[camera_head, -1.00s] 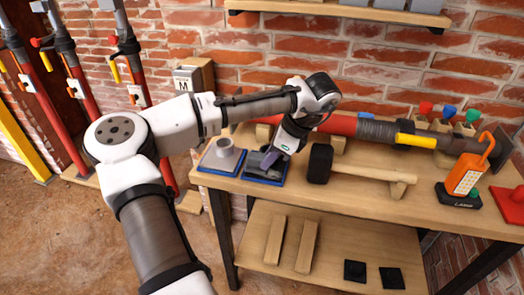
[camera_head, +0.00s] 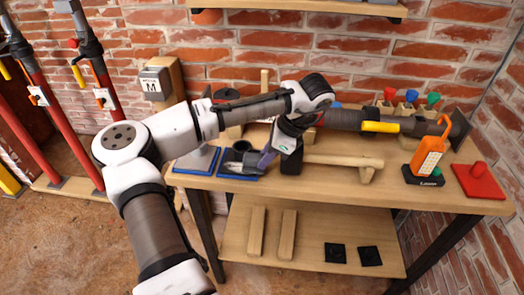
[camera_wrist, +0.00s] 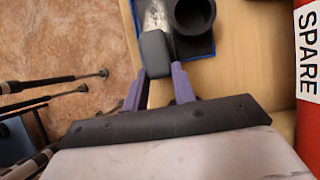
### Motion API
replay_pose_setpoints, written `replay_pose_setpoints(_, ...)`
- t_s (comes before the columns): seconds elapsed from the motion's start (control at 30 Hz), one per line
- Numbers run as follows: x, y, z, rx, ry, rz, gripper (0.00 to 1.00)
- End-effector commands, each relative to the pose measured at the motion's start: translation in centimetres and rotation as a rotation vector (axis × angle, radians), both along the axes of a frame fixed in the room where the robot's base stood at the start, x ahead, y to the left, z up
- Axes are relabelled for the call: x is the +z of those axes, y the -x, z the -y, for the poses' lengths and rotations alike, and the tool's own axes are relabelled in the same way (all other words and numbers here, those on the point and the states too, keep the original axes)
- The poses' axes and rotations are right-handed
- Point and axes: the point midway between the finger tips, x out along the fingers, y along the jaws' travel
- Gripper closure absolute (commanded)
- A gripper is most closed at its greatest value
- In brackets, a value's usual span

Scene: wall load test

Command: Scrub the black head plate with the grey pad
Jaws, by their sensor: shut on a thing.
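My gripper (camera_head: 267,160) is over the bench, at the right edge of a blue tray (camera_head: 240,178). In the wrist view its purple fingers (camera_wrist: 158,74) are shut on a dark grey pad (camera_wrist: 154,50). The pad appears above the tray; whether it touches anything below cannot be told. A dark square plate (camera_head: 461,129) at the right end of the long red and grey prop lying on the bench looks like the black head plate. It is well to the right of my gripper and is not identifiable in the wrist view.
A black cup (camera_wrist: 194,14) stands on the blue tray. A second blue tray (camera_head: 180,168) lies left of it. Brick wall stands behind.

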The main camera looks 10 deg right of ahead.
Motion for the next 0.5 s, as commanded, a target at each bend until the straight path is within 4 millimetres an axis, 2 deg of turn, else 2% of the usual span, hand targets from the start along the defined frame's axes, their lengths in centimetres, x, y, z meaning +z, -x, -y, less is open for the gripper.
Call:
replay_pose_setpoints(0.23,-0.1,-0.2,-0.6,0.002,0.000,-0.001,1.00)
replay_pose_setpoints(0.5,-0.2,-0.8,-2.9,0.004,-0.002,-0.004,1.00)
